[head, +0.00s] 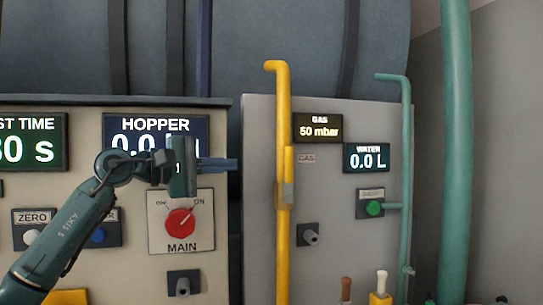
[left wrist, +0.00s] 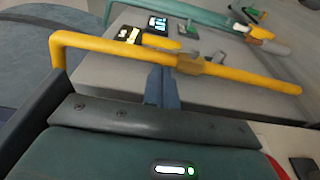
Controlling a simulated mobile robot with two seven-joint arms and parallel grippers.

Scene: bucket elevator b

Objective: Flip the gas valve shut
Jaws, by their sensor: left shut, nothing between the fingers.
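The yellow gas pipe (head: 282,235) runs vertically down the grey panel right of centre in the head view. A grey-brown valve body (head: 289,192) sits on it, with a yellow lever (head: 289,160) pointing up along the pipe. The left wrist view shows the valve body (left wrist: 192,66) and the lever beside the pipe (left wrist: 245,78). My left gripper (head: 232,164) is shut and empty, left of the lever and pointing right, apart from it in the head view. Its fingers (left wrist: 162,88) show in the left wrist view, overlapping the pipe's near side. My right gripper is out of view.
The gas display (head: 319,128) reads 50 mbar. The water display (head: 367,158) and a green button (head: 374,208) are to the right, near a thin green pipe (head: 407,180). The red MAIN knob (head: 180,223) is below my left gripper. A grey knob (head: 310,235) is right of the gas pipe.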

